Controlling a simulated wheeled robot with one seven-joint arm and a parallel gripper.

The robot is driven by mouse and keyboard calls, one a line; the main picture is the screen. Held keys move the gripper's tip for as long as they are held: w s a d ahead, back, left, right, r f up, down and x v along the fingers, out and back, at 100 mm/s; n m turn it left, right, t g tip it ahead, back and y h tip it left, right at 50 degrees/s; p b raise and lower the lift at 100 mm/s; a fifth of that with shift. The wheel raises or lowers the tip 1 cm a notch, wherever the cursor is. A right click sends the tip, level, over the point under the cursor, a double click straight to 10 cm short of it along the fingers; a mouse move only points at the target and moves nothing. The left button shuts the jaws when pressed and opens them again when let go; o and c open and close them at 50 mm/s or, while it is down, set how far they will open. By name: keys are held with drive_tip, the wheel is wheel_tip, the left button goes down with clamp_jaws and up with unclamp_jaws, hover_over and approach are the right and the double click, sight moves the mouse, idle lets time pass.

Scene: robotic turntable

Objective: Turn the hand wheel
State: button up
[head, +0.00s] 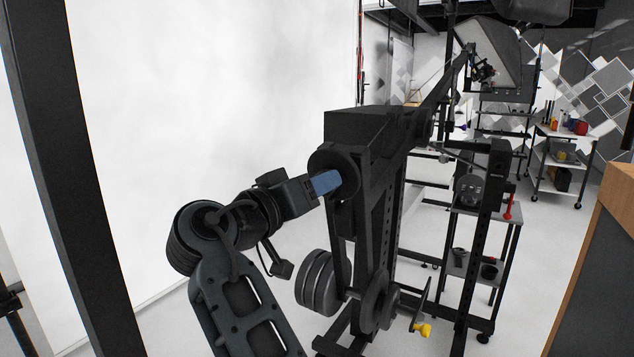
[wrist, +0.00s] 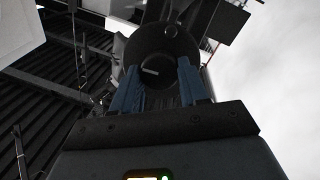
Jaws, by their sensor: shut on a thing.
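The hand wheel (head: 341,161) is a black round disc on the upper left side of a tall black stand, in the middle of the head view. It also shows in the wrist view (wrist: 163,48), with a pale mark on its face. My gripper (head: 328,182) comes from the lower left, and its blue fingers reach the wheel's face. In the wrist view my gripper (wrist: 160,88) has one finger on each side of the wheel's lower part. It is shut on the wheel. The exact contact spots are too dark to see.
The black stand (head: 368,215) carries round weights (head: 318,283) low down and a yellow-handled crank (head: 422,329) near its foot. A grey shelf cart (head: 484,235) stands to the right. A white backdrop (head: 210,100) fills the left. A wooden-edged block (head: 612,235) is at the right edge.

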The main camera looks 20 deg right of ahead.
drive_tip(key=shift+f+n+g+h+p, duration=0.1)
drive_tip(key=shift+n+g+h+p, duration=0.45)
drive_tip(key=shift+n, duration=0.85)
drive_tip(key=shift+w, duration=0.1)
drive_tip(key=o, duration=1.1)
drive_tip(key=shift+c, duration=0.2)
drive_tip(key=shift+a, duration=0.1)
drive_tip(key=b+v, duration=0.1)
drive_tip(key=v, duration=0.6)
drive_tip(key=shift+a+b, duration=0.3)
drive_tip(key=shift+f, duration=0.1)
